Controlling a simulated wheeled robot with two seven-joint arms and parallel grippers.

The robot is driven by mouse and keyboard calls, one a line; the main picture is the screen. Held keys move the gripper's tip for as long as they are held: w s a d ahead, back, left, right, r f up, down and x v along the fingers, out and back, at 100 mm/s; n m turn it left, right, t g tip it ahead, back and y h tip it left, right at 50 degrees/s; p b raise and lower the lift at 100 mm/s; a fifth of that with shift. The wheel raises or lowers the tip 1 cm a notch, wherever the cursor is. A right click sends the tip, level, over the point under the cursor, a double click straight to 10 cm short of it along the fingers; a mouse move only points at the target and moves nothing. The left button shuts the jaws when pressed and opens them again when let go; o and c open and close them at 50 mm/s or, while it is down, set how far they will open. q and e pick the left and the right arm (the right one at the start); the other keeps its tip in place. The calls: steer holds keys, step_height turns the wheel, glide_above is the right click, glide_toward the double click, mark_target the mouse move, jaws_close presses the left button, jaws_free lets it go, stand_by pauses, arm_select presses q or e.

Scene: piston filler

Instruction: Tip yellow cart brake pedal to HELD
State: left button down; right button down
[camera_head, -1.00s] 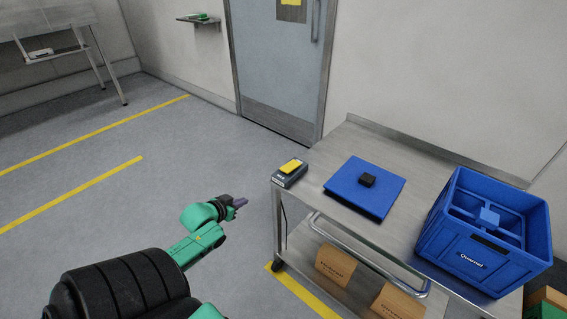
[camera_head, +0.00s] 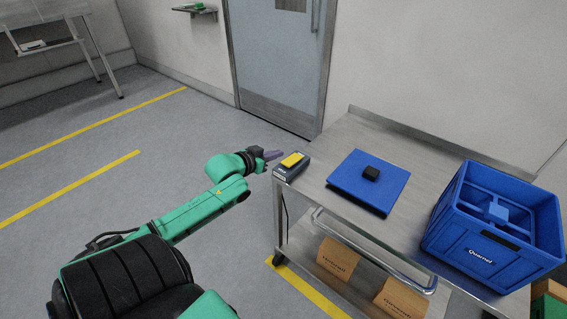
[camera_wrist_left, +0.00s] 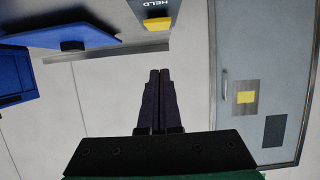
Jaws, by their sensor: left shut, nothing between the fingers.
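The yellow brake pedal (camera_head: 291,160) sits on top of a small dark grey housing (camera_head: 290,171) at the left corner of the steel cart (camera_head: 334,140). In the left wrist view the yellow pedal (camera_wrist_left: 158,23) shows at the top, beside a dark face (camera_wrist_left: 154,5) with the word HELD upside down. I cannot tell the pedal's exact tilt. My left gripper (camera_head: 276,154) is shut and empty, just left of the pedal. In the left wrist view its fingers (camera_wrist_left: 160,76) lie together, and a gap shows between them and the pedal. My right gripper is not in view.
On the cart top lie a blue mat (camera_head: 346,192) with a black block (camera_head: 371,173) and a blue crate (camera_head: 467,248). A rail (camera_head: 350,240) runs along the front, with cardboard boxes (camera_head: 338,258) below. A grey door (camera_head: 275,60) stands behind.

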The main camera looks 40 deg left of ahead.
arm_select(q)
glide_above(288, 162)
steer(key=s, duration=0.2)
step_height(288, 162, down, 2)
steer(key=shift+f+b, duration=0.15)
steer(key=shift+b, duration=0.15)
steer(key=f, duration=0.2)
steer(key=shift+s+d+f, duration=0.1)
steer(key=shift+s+f, duration=0.1)
steer(key=shift+f, duration=0.1)
steer(key=shift+s+f, duration=0.1)
steer(key=shift+f, duration=0.3)
steer(key=shift+s+f, duration=0.2)
steer(key=shift+f, duration=0.4)
steer(key=shift+r+p, duration=0.8)
steer(key=shift+p, duration=0.25)
